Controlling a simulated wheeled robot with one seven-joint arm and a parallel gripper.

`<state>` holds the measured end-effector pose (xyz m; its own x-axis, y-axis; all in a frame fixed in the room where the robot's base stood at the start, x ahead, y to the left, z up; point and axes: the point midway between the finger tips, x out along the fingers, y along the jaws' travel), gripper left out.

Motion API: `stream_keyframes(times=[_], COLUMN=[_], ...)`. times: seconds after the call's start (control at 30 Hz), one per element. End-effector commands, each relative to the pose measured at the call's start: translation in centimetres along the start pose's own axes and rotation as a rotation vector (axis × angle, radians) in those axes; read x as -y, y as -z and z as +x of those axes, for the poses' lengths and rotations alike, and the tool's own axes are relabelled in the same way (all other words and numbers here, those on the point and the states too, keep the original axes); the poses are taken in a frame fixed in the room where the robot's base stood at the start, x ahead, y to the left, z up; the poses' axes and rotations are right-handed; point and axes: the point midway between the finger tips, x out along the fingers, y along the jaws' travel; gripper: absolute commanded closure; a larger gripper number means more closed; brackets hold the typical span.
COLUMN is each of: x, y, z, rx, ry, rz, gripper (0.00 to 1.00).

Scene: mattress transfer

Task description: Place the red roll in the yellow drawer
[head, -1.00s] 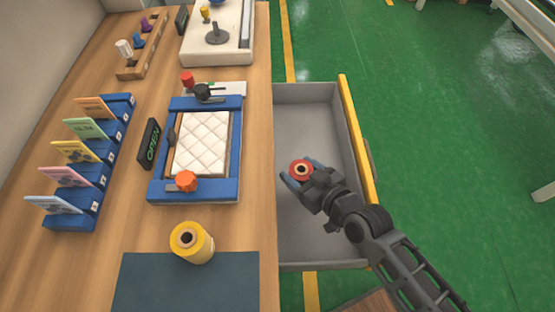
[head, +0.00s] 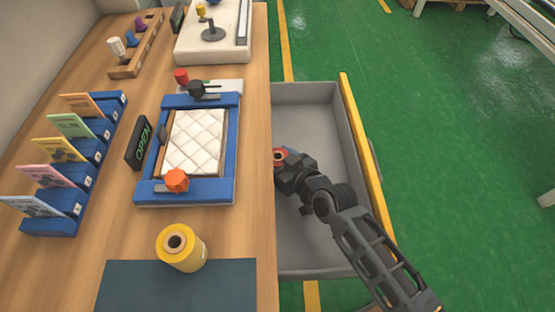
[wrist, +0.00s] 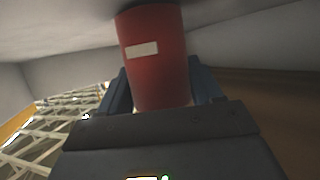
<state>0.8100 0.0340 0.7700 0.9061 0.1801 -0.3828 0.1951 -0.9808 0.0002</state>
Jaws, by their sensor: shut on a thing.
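The yellow drawer is pulled open from the right side of the table; its yellow front (head: 366,160) and grey inside (head: 315,108) show in the head view. My gripper (head: 281,160) is over or inside the drawer, at its left side close to the table edge. It is shut on the red roll (head: 278,155), which is partly hidden by the fingers and table edge. In the wrist view the red roll (wrist: 152,45), with a pale label, stands between the blue fingers of my gripper (wrist: 160,85). I cannot tell whether the roll touches the drawer floor.
A blue frame (head: 225,155) holds a quilted white mattress (head: 195,140). An OPEN sign (head: 140,143) and a card rack (head: 75,195) are further left. The drawer's right part is empty.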

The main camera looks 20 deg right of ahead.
Motion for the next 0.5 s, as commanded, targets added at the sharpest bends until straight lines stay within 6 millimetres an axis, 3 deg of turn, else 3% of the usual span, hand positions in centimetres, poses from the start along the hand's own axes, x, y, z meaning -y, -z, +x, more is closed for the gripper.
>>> stream_keyframes(times=[0.13, 0.17, 0.4, 0.5], x=[-0.01, -0.01, -0.01, -0.01], y=[-0.30, -0.27, -0.23, -0.23], z=[0.14, 0.09, 0.06, 0.06], rx=[-0.002, 0.000, 0.000, 0.000], ry=[0.000, 0.000, 0.000, 0.000], rz=[0.000, 0.000, 0.000, 0.000], gripper=[0.75, 0.33, 0.10, 0.10])
